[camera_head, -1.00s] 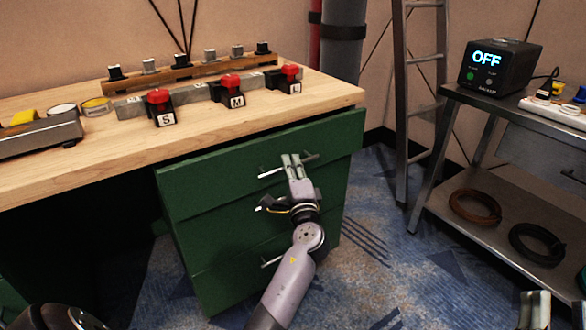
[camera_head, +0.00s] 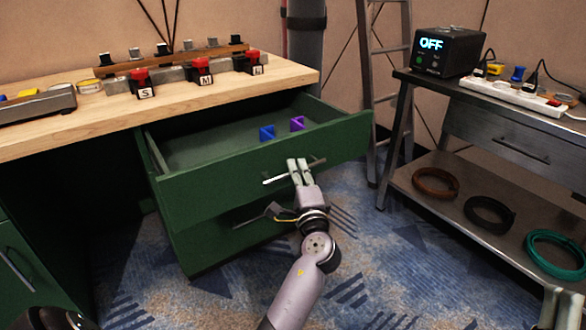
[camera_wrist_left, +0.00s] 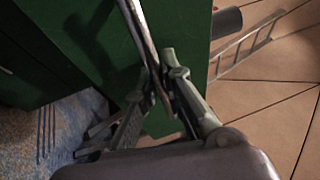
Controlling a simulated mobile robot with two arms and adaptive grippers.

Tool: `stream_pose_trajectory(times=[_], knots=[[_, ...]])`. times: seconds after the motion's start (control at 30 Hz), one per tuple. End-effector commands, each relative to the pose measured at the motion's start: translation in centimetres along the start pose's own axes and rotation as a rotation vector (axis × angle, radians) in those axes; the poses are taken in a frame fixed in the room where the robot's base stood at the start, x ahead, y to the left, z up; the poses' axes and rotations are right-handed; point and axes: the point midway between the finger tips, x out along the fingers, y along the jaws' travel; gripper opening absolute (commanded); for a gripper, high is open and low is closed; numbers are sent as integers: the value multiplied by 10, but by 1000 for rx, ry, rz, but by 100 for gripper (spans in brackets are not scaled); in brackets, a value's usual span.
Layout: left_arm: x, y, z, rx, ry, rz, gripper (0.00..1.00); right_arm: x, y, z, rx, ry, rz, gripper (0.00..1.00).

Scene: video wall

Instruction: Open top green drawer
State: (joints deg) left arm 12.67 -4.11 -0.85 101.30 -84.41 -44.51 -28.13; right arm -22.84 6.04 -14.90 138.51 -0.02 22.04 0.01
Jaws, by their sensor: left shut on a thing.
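The top green drawer (camera_head: 240,188) stands pulled well out from under the wooden desk top. Inside it lie a blue object (camera_head: 267,133) and a purple object (camera_head: 297,124). My left gripper (camera_head: 297,168) is at the drawer's front, shut on its metal bar handle (camera_head: 275,180). In the left wrist view, the handle (camera_wrist_left: 146,40) runs between the two fingers of my left gripper (camera_wrist_left: 160,85). A grey gripper part at the lower right edge of the head view is too cut off to judge.
Lower green drawers sit below, partly hidden by my arm. The desk top (camera_head: 200,100) holds red-topped blocks. A ladder (camera_head: 385,80) stands behind. At right, a metal table (camera_head: 440,90) carries a box reading OFF (camera_head: 447,52); cable coils (camera_head: 490,214) lie on its shelf.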

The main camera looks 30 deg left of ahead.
Motion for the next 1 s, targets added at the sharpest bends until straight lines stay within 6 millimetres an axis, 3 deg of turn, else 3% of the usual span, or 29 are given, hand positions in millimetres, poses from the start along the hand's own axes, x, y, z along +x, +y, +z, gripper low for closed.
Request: stream_pose_trajectory(times=[0.2,0.63,0.67,1.0], knots=[[-10,-1,-4,2,0,2,0,-1,-2,-6,5,34,-1,35],[-12,-2,-5,2,0,2,0,0,-2,-8,8,41,-1,35],[-12,-2,-5,3,0,2,10,0,-2,-7,8,41,-1,35],[-12,-2,-5,0,0,1,30,0,-2,-7,5,39,-1,35]])
